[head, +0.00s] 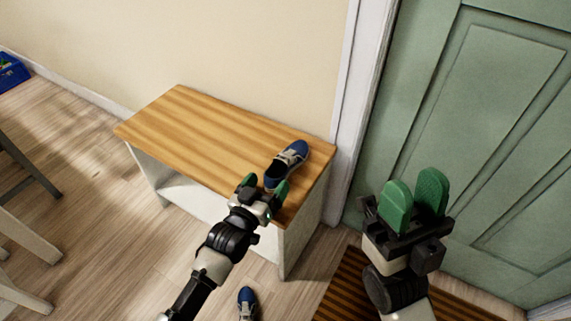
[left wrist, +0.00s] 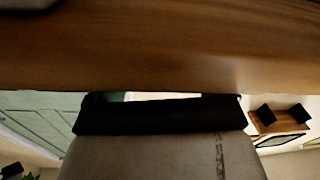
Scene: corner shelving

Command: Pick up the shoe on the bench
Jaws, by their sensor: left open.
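A blue shoe with a light grey strap and dark opening (head: 291,153) lies near the right end of the wooden bench top (head: 190,122). Its open heel end points toward the bench's front edge. My left gripper (head: 264,185) is open at that heel end, with one green finger on each side of it. I cannot tell whether the fingers touch the shoe. The left wrist view shows a wooden surface (left wrist: 160,45) close by, but no clear view of the shoe. My right gripper (head: 414,203) is open and empty, in front of the green door.
A second blue shoe (head: 247,302) is on the floor in front of the bench. A striped brown mat (head: 345,285) lies before the green door (head: 490,120). The rest of the bench top is clear. A blue crate (head: 12,74) is at far left.

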